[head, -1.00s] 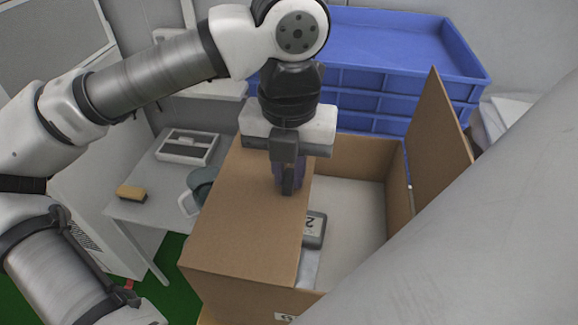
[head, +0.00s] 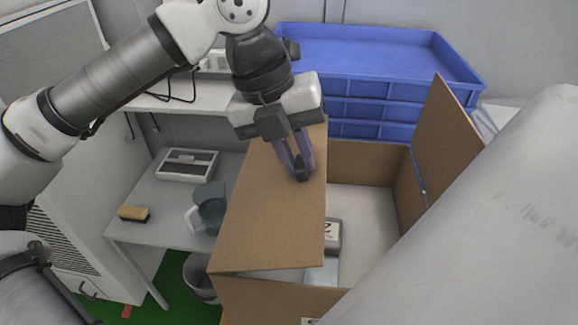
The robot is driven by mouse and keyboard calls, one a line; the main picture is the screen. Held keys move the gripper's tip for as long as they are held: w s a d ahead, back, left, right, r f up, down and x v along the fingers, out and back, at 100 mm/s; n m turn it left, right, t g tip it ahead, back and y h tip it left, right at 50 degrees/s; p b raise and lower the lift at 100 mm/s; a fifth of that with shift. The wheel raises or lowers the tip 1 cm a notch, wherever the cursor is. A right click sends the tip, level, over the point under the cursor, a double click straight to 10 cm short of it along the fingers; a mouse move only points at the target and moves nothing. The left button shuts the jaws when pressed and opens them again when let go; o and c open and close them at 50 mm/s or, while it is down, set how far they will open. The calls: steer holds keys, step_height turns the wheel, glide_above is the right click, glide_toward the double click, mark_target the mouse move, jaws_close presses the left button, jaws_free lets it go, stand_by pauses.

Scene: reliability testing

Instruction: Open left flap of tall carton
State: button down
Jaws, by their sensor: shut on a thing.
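The tall carton (head: 258,297) is an open brown cardboard box at the centre right. Its left flap (head: 266,222) is raised a little above the left wall, with a gap showing at its near end, and it slants over part of the opening. My gripper (head: 302,172) is at the flap's right free edge, towards the far end, with its fingers pointing down. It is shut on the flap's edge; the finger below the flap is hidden. The right flap (head: 447,135) stands up and leans outward.
Inside the carton lies a grey device with a label (head: 332,236). Blue stacked crates (head: 385,55) stand behind. A side table on the left holds a pitcher (head: 210,208), a brush (head: 133,213) and a tray (head: 187,165). A bin (head: 199,275) is below.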

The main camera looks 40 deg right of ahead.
mark_target(264, 180)
steer(key=w+a+r+g+h+b, duration=0.1)
steer(key=w+g+h, duration=0.1)
steer(key=w+a+r+g+h+b, duration=0.1)
steer(key=a+r+g, duration=0.1)
steer(key=shift+w+a+r+h, duration=0.15)
steer(key=shift+w+r+h, duration=0.05)
steer(key=shift+w+h, duration=0.2)
steer(key=w+a+g+h+b, duration=0.6)
steer(key=w+g, duration=0.1)
steer(key=shift+a+r, duration=0.15)
steer(key=shift+a, duration=0.05)
stand_by(0.3)
steer(key=c, duration=1.4)
jaws_free()
steer(key=b+v, duration=0.1)
steer(key=v, duration=1.2)
steer(key=shift+w+a+b, duration=0.25)
steer(key=shift+a+b, duration=0.05)
